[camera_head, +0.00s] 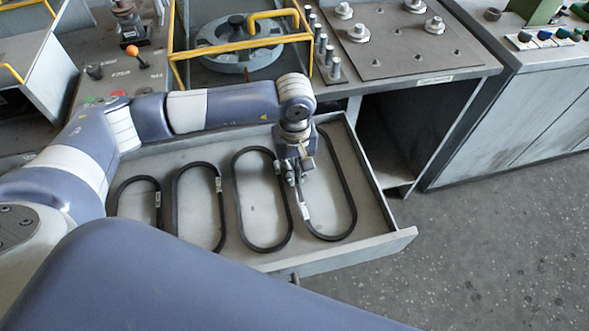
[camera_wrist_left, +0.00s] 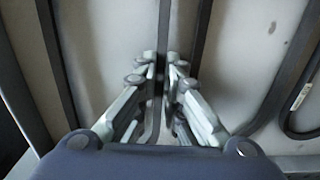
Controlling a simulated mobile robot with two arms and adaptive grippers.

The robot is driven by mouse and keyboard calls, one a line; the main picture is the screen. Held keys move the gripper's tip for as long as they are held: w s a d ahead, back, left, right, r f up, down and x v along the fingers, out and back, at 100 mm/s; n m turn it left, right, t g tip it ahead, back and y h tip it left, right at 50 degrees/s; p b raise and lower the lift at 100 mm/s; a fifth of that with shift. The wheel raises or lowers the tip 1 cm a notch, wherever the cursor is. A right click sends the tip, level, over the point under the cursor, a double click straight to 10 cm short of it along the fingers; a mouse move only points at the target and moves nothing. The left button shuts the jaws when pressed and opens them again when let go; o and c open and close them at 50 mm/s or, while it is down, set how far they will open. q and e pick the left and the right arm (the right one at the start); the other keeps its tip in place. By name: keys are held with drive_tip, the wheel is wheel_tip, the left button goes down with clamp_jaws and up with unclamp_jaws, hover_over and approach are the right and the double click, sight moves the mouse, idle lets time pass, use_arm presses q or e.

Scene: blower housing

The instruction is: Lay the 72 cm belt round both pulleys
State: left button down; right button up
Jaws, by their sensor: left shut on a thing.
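Several black belts lie in an open grey drawer (camera_head: 385,210), sizes increasing to the right. Their tags are too small to read, so I cannot tell which is 72 cm. My left gripper (camera_head: 292,180) points down into the drawer, shut on the left strand of the rightmost belt (camera_head: 350,205). In the left wrist view the fingers (camera_wrist_left: 162,75) close around this strand (camera_wrist_left: 163,25); the neighbouring belt (camera_wrist_left: 200,40) runs close by. A round grey part with a dark hub (camera_head: 236,22) sits behind yellow bars; I cannot make out both pulleys. My right gripper is out of view.
The yellow guard bars (camera_head: 270,42) stand behind the drawer. Upright pins (camera_head: 327,55) and a plate with several round fittings (camera_head: 395,45) are at the back right. An orange-knobbed lever (camera_head: 132,50) stands at the back left. Floor is clear at the right.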

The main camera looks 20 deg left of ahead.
use_arm(q)
drive_tip(key=shift+f, duration=0.2)
drive_tip(key=c, duration=1.7)
unclamp_jaws()
drive_tip(key=shift+o, duration=0.2)
drive_tip(key=shift+r, duration=0.15)
drive_tip(key=shift+r+p, duration=1.65)
drive_tip(key=shift+r, duration=2.05)
